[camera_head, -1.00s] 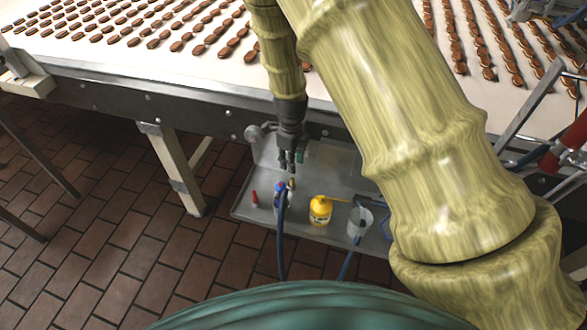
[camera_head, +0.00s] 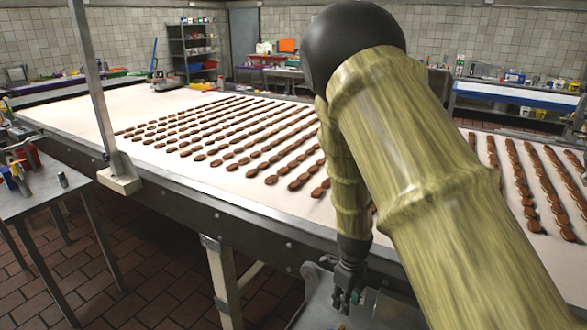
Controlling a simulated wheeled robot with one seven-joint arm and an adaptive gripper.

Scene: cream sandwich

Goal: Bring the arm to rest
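My arm (camera_head: 430,190) is bent, with its yellow-green upper link filling the right middle and its forearm (camera_head: 346,180) hanging down in front of the conveyor. My gripper (camera_head: 344,303) points down at the lower middle, just in front of the conveyor's near side and above a grey metal tray (camera_head: 385,315). Its dark fingers are small here, so I cannot tell how far apart they are. Nothing is clearly seen in them.
The white conveyor (camera_head: 75,105) carries rows of brown cream sandwiches (camera_head: 250,140). A metal post (camera_head: 95,85) rises at its near left edge. A grey side table (camera_head: 50,190) with tools stands at the left. Brown tiled floor (camera_head: 165,290) is open in front of the conveyor.

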